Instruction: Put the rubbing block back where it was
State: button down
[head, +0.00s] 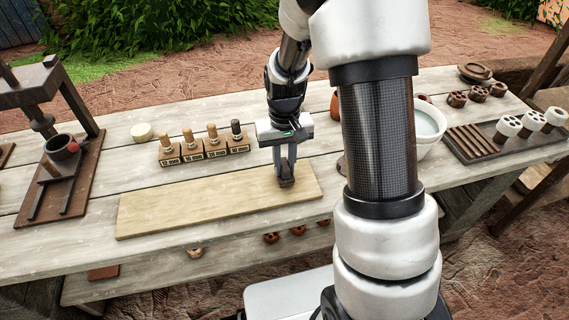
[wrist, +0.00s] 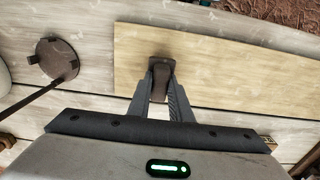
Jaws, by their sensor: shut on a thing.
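My gripper (head: 286,172) points down over the right end of a pale wooden board (head: 185,207) on the table. It is shut on a small dark block (head: 286,182), which I take to be the rubbing block. In the wrist view the block (wrist: 159,70) sits between the two fingertips (wrist: 160,85), above the board (wrist: 220,65). The block is at or just over the board's surface; I cannot tell whether it touches. The fingers hide part of it.
Labelled wooden blocks with handled tools (head: 205,148) stand behind the board. A round cream piece (head: 142,131) lies at their left. A wooden press (head: 58,150) stands at far left. A white bowl (head: 428,125) is at right, partly behind my arm. The board's left and middle are clear.

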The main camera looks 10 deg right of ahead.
jog(key=shift+f, duration=0.2)
jog(key=c, duration=1.6)
grip_release()
jog(key=shift+r, duration=0.1)
